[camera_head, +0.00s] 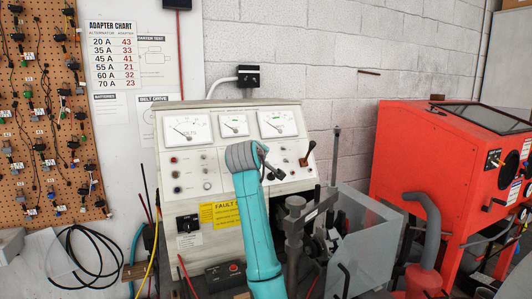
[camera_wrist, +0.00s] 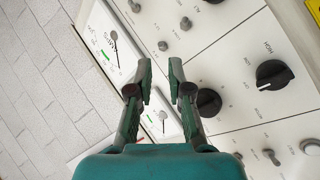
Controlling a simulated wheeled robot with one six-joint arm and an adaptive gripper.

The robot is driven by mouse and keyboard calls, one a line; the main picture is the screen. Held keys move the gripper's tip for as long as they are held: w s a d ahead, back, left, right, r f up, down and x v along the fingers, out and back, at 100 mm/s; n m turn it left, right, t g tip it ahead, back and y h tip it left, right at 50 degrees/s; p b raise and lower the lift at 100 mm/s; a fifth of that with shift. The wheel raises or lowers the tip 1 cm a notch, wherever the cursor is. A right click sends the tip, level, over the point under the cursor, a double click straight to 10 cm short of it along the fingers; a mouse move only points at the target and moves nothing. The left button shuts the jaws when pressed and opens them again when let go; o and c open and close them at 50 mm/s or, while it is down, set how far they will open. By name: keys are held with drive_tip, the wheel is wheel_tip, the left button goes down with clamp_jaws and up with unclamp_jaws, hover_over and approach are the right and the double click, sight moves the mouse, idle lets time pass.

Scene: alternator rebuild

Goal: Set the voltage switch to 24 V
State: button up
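My gripper (camera_wrist: 161,66) is open and empty in the wrist view, its two dark fingers apart in front of the white tester panel (camera_wrist: 222,42). In the head view, my gripper (camera_head: 271,168) is small and dark before that panel. A black rotary knob (camera_wrist: 208,102) lies just right of the right finger, partly hidden by it. A larger black knob (camera_wrist: 272,74) is farther right, with small lettering like HIGH and LOW. Small metal toggles (camera_wrist: 186,23) stand up-right of the fingers. I cannot read 24 V anywhere or tell which control is the voltage switch.
Meters (camera_head: 187,130) line the panel's top. A black lever (camera_head: 307,154) sticks out at its right. A clear guard (camera_head: 365,235) and a metal clamp post (camera_head: 295,225) stand in front. A red cabinet (camera_head: 425,150) is at right, a pegboard of cables (camera_head: 40,110) at left.

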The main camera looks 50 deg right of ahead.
drive_tip(key=x, duration=0.6)
drive_tip(key=shift+w+d+f, duration=0.1)
drive_tip(key=shift+w+d, duration=0.15)
drive_tip(key=shift+c, duration=0.3)
clamp_jaws()
